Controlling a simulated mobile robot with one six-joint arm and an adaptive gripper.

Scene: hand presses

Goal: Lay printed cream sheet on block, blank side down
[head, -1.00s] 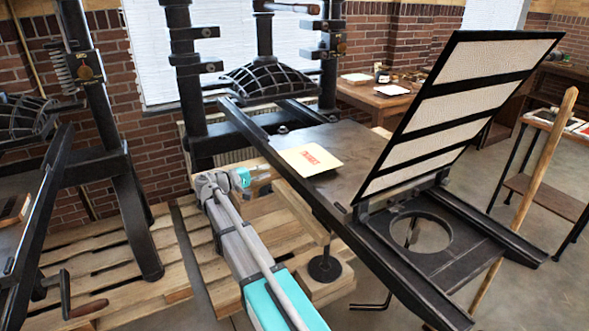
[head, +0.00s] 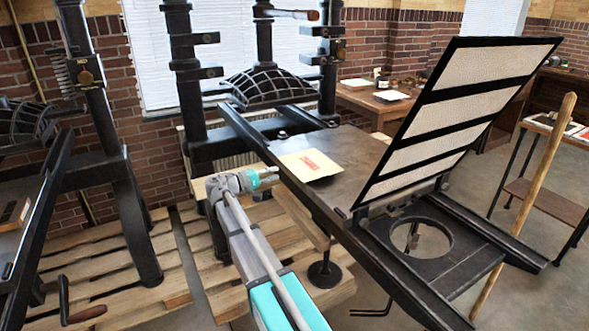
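The cream sheet (head: 297,164) lies on the dark press bed (head: 355,145), its red printed mark facing up. No block shows apart from it, and I cannot tell whether one is under the sheet. My gripper (head: 274,174) is at the left edge of the bed, close to the sheet's near left side. It appears apart from the sheet, though the gap is hard to judge. Its fingers are too small and turned away to show whether they are open.
A tilted black frame with cream panels (head: 455,115) rises at the right of the bed. A round opening (head: 420,237) lies below it. Press uprights (head: 186,90) and the ribbed black platen (head: 265,87) stand behind. A wooden post (head: 530,190) leans at the right.

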